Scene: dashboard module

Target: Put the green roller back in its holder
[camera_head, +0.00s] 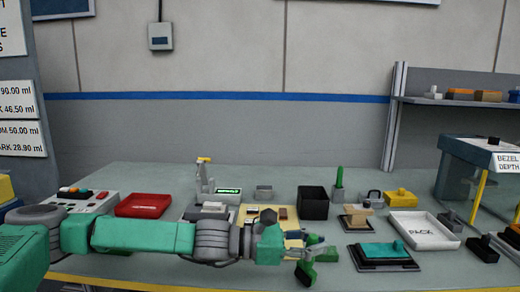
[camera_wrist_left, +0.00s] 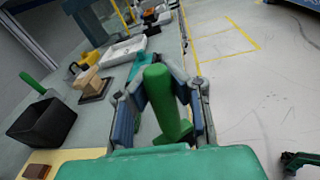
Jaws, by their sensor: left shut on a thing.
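My left gripper (camera_head: 312,255) is shut on a green roller (camera_wrist_left: 160,92), in front of the table's near edge area. In the left wrist view the roller's thick round end stands up between the fingers (camera_wrist_left: 160,110), with a green block-like part below. I cannot tell which item is the roller's holder. What looks like my right gripper (camera_wrist_left: 297,160) shows partly at the left wrist view's lower right corner.
A black open box (camera_head: 314,206) stands behind the gripper. To the right are a wooden block on a dark pad (camera_head: 355,222), a teal block on a black pad (camera_head: 385,254) and a white PACK tray (camera_head: 425,232). A beige board (camera_head: 270,218) lies behind my forearm.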

